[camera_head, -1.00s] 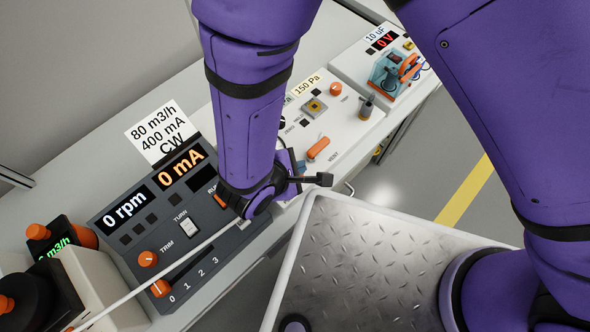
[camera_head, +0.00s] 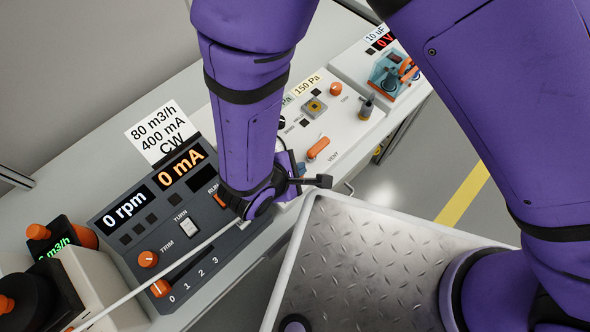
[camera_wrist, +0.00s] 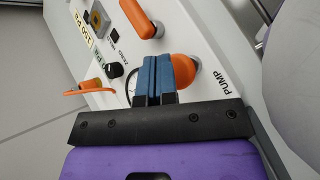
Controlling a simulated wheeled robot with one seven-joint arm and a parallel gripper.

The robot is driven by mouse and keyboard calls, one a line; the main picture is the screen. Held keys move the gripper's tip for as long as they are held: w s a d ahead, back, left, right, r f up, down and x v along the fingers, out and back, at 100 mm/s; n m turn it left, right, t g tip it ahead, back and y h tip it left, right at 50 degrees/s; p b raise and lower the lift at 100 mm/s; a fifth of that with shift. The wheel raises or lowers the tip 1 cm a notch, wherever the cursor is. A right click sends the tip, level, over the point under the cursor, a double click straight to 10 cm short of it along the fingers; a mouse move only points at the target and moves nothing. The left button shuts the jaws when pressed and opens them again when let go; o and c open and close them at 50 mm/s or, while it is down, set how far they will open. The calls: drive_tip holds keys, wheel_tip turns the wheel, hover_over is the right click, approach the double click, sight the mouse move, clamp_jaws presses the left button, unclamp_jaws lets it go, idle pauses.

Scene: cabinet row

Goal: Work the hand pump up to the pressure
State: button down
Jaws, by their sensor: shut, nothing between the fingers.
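The hand pump's orange knob (camera_wrist: 184,70) shows in the wrist view, on a pale round base beside the printed word PUMP. My gripper (camera_wrist: 158,78) has its blue fingers shut together with nothing between them. The fingers overlap the left part of the knob in the picture; whether they touch it I cannot tell. In the head view my arm hides the pump and most of my gripper. The 150 Pa label (camera_head: 306,85) stands on the white panel (camera_head: 345,128); it also shows in the wrist view (camera_wrist: 80,25). I cannot read a pressure value.
In the wrist view an orange lever (camera_wrist: 140,17), a black knob (camera_wrist: 115,71) and an orange part (camera_wrist: 90,88) are near the fingers. A dark motor panel (camera_head: 165,225) reads 0 rpm and 0 mA. A capacitor box (camera_head: 390,70) stands at the back right.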

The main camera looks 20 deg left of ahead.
drive_tip(key=shift+s+f, duration=0.15)
drive_tip(key=shift+f, duration=1.2)
idle(1.3)
drive_tip(key=shift+r, duration=0.2)
idle(0.5)
drive_tip(key=shift+r, duration=3.4)
